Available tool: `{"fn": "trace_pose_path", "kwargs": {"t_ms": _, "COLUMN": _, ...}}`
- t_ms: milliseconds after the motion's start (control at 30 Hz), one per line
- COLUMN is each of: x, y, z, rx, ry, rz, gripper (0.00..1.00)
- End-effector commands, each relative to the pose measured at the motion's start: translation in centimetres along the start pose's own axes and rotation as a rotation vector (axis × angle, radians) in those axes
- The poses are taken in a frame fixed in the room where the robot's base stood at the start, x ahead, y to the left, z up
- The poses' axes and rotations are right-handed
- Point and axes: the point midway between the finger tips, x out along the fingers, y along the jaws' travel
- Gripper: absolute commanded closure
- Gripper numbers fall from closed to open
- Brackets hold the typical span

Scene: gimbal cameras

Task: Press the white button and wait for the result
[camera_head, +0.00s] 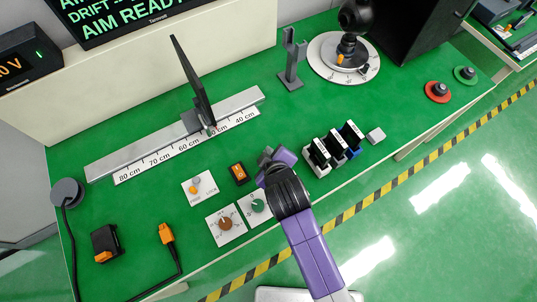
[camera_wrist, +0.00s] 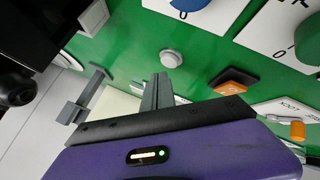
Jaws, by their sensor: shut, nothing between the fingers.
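The round white button (camera_wrist: 171,58) sits on the green table top in the wrist view, just beyond my fingertips. In the head view my gripper and arm hide it. My gripper (camera_head: 265,156) is over the table between the orange rocker switch and the black modules. Its grey fingers (camera_wrist: 160,80) are together and empty, pointing toward the button, with an apparent small gap; contact cannot be made out.
An orange rocker switch (camera_head: 238,173) and dial plates (camera_head: 226,223) lie left of my gripper. Black modules (camera_head: 333,148) stand right. A rail with a dark panel (camera_head: 193,85) and a forked post (camera_head: 292,62) are behind. The screen (camera_head: 120,14) reads "AIM READY" in green.

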Motion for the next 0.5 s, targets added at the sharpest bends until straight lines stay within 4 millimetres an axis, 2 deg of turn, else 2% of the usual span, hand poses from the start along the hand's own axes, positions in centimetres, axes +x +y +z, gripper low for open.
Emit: {"fn": "trace_pose_path", "kwargs": {"t_ms": 500, "x": 0.56, "y": -0.42, "z": 0.42, "rx": 0.0, "ry": 0.0, "rz": 0.0, "gripper": 1.0}}
